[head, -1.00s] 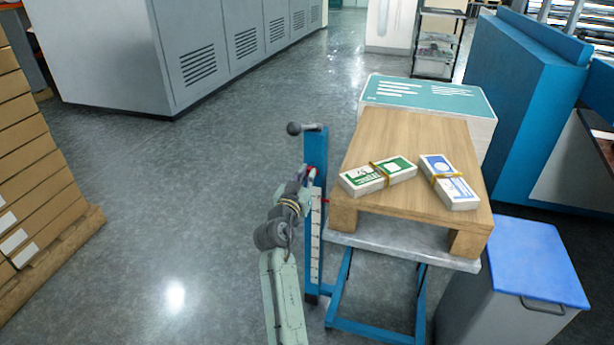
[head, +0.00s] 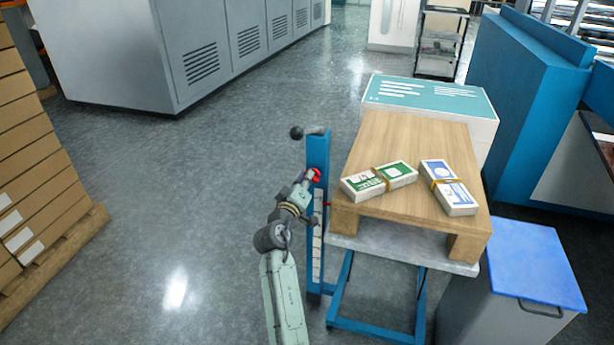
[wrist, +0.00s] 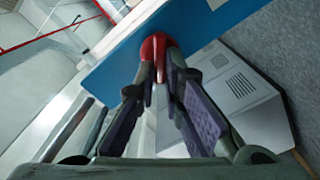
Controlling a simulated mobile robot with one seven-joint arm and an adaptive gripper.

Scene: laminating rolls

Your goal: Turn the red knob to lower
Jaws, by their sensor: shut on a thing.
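The red knob (head: 315,174) sits on the side of the blue upright post (head: 318,155) of the lift table. In the wrist view the red knob (wrist: 155,48) shows between my fingertips, against the blue post (wrist: 110,75). My gripper (head: 309,177) reaches the post from the left and is shut on the knob; in the wrist view my gripper (wrist: 160,78) has its fingers closed in on the knob from both sides. A scale strip (head: 317,250) runs down the post. The lift table's grey top (head: 400,250) carries a wooden platform (head: 415,135).
Two banded card stacks, one green (head: 380,181) and one blue (head: 449,187), lie on the wooden platform. A black-knobbed crank (head: 297,132) sticks out left at the post top. A blue-lidded bin (head: 540,265) stands at right.

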